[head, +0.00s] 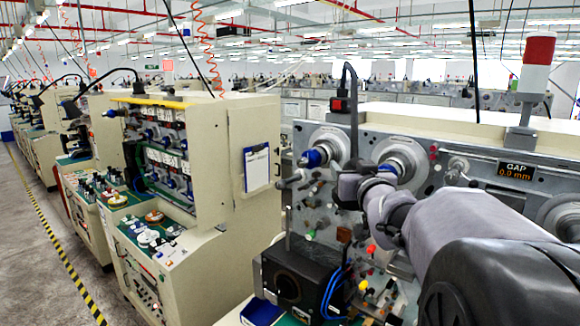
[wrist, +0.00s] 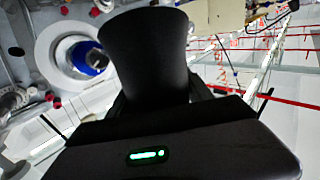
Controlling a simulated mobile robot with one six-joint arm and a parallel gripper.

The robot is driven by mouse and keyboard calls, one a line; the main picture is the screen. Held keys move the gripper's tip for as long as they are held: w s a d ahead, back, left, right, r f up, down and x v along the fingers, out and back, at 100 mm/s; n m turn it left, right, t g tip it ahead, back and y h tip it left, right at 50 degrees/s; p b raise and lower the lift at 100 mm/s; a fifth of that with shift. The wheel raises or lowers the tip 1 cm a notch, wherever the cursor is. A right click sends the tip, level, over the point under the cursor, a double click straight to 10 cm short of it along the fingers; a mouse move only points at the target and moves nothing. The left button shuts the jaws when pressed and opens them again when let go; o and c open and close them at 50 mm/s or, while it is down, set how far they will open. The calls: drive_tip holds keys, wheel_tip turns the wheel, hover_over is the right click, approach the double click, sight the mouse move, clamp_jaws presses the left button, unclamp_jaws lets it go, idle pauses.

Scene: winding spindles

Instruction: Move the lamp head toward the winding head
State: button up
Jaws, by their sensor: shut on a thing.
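The lamp head is a black flared shade (wrist: 148,55), large in the middle of the wrist view. In the head view it is a dark shape (head: 349,184) at the lower end of a black gooseneck (head: 354,120). My gripper (head: 366,180) is shut on it, and the dark gripper body (wrist: 160,140) also shows in the wrist view. Two round winding spindles with blue centres, the left one (head: 328,148) and the right one (head: 402,160), stand on the grey panel close behind. One disc (wrist: 75,55) shows left of the shade in the wrist view. Contact with it cannot be told.
A display (head: 515,171) on the panel reads GAP 0.0 mm. A red and white signal lamp (head: 535,75) stands at right. A black box (head: 295,282) with blue cables sits below. A beige machine (head: 215,150) stands left. The striped floor aisle (head: 60,230) is clear.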

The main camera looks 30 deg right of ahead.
clamp_jaws()
